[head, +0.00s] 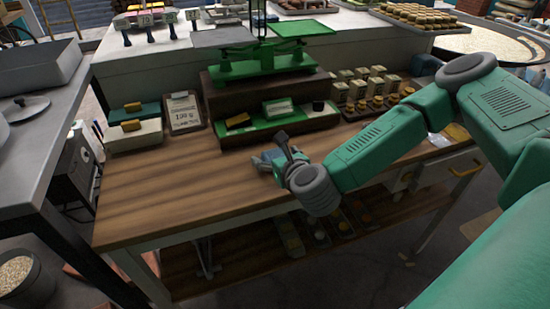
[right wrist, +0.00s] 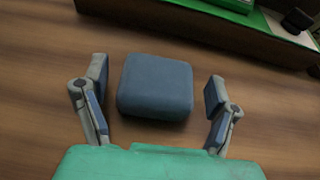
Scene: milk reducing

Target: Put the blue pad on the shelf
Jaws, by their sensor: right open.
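The blue pad (right wrist: 155,88) is a rounded, dull blue block lying on the wooden tabletop in the right wrist view. My right gripper (right wrist: 158,98) is open, with one finger on each side of the pad and a gap on both sides. In the head view my right gripper (head: 280,154) is low over the table, in front of the brown stand, and largely covers the pad. A wooden lower shelf (head: 215,277) runs beneath the tabletop. My left gripper is not in view.
A brown stand (head: 215,110) with green trays and a green balance scale (head: 262,65) is behind the gripper. A clipboard (head: 185,112) and small boxes stand left of it. Several small weights and blocks (head: 375,85) stand right. The tabletop's left front (head: 165,200) is clear.

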